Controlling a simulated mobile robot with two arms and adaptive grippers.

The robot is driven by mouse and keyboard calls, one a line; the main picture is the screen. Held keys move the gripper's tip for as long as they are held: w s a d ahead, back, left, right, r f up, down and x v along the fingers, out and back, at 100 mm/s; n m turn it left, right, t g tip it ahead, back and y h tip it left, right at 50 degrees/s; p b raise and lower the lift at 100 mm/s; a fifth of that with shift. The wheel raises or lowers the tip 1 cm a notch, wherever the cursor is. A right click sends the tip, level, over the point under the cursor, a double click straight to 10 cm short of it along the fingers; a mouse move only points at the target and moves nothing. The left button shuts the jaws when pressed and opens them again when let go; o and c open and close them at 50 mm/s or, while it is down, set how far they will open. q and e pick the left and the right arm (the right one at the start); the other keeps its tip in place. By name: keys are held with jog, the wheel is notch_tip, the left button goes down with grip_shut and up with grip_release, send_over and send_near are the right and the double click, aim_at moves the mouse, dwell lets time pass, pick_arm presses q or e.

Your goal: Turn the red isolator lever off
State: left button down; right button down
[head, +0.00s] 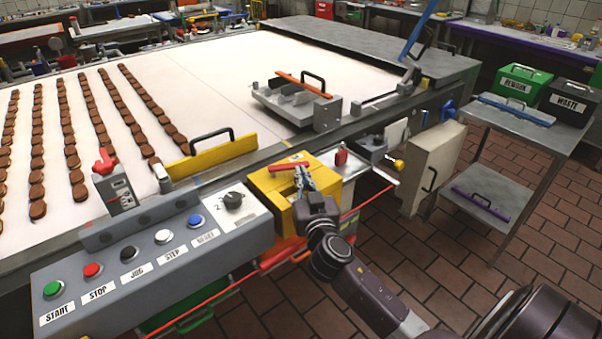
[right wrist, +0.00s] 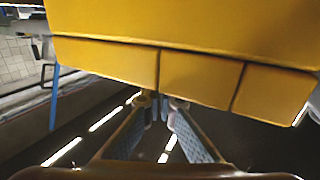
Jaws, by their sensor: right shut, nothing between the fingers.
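The red isolator lever (head: 287,166) shows in the head view as a red bar lying crosswise at the top of the yellow box (head: 262,186). My right gripper (head: 301,177) is at this box, just below and right of the lever's bar. Its fingers are shut with nothing between them. I cannot tell whether they touch the lever. In the right wrist view the yellow box (right wrist: 190,35) fills the top, and the closed fingertips (right wrist: 162,103) point towards its lower edge. The lever does not show there. My left gripper is not in view.
The button panel (head: 150,262) is left of the yellow box. A yellow guard with a black handle (head: 215,157) stands behind it on the belt. A red knob (head: 341,157) and a grey clamp (head: 371,147) are to the right. Dark brown floor tiles (head: 440,245) lie clear at the right.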

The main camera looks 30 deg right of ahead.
jog(key=shift+s, duration=0.1)
jog(key=shift+w+d+n+y, duration=0.15)
jog(key=shift+w+n+y, duration=0.05)
jog(key=shift+n+y, duration=0.1)
jog(key=n+y, duration=0.1)
jog(key=w+d+n+t+y+p, duration=0.1)
jog(key=y, duration=0.1)
jog(key=shift+d+r, duration=0.1)
jog(key=shift+r, duration=0.05)
jog(key=shift+w+d+p, duration=0.25)
jog(key=shift+w+p, duration=0.1)
jog(key=shift+p, duration=0.05)
jog(key=shift+w+d, duration=0.15)
jog(key=shift+w, duration=0.4)
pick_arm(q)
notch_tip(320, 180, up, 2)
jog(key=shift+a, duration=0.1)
